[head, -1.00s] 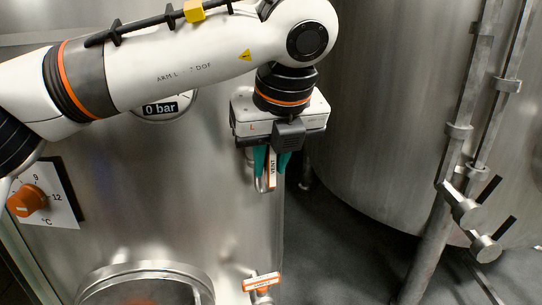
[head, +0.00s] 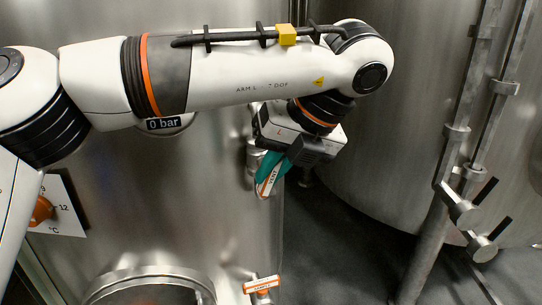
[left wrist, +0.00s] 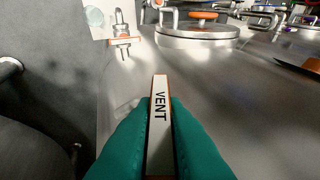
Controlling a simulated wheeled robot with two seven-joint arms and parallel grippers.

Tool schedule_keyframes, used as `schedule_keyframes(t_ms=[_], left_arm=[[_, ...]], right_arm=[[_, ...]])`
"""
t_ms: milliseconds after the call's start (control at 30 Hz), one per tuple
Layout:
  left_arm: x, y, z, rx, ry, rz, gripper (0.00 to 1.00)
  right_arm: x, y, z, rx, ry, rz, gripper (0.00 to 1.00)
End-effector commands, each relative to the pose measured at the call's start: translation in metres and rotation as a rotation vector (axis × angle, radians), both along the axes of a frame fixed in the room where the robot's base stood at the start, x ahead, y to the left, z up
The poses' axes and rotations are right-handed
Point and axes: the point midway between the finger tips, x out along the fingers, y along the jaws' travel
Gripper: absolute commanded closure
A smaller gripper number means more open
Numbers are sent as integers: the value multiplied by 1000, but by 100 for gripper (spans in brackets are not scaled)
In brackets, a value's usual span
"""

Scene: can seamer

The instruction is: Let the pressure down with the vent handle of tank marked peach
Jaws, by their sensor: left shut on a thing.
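The vent handle (head: 267,184) is a white bar with an orange edge, marked VENT, on the right side of the steel tank (head: 190,210). My left gripper (head: 272,172) is shut on it with teal fingers, and the handle tilts in the head view. In the left wrist view the handle (left wrist: 160,125) lies between the two teal fingers (left wrist: 160,150). A gauge label (head: 168,124) reads 0 bar, the dial above it mostly hidden behind my left arm. No peach mark shows. My right gripper is not in view.
An orange knob (head: 42,211) on a °C scale plate sits at the left. A round hatch (head: 150,285) and an orange-and-white labelled valve (head: 262,284) are low on the tank. Another large tank (head: 400,120) and pipes with valves (head: 470,210) stand at the right.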

Motion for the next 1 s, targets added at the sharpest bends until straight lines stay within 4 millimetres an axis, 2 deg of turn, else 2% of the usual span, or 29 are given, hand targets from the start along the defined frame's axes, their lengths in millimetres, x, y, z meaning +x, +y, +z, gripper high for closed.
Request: schedule_keyframes(t_ms=[33,100,300,600,1000], left_arm=[[0,-1,8,41,8,0,100],[0,-1,8,96,25,1,100],[1,-2,4,231,67,1,100],[1,-2,1,352,108,1,100],[2,-2,1,383,120,1,100]], right_arm=[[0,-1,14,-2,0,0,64],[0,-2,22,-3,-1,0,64],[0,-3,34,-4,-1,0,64],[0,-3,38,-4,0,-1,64],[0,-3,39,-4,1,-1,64]])
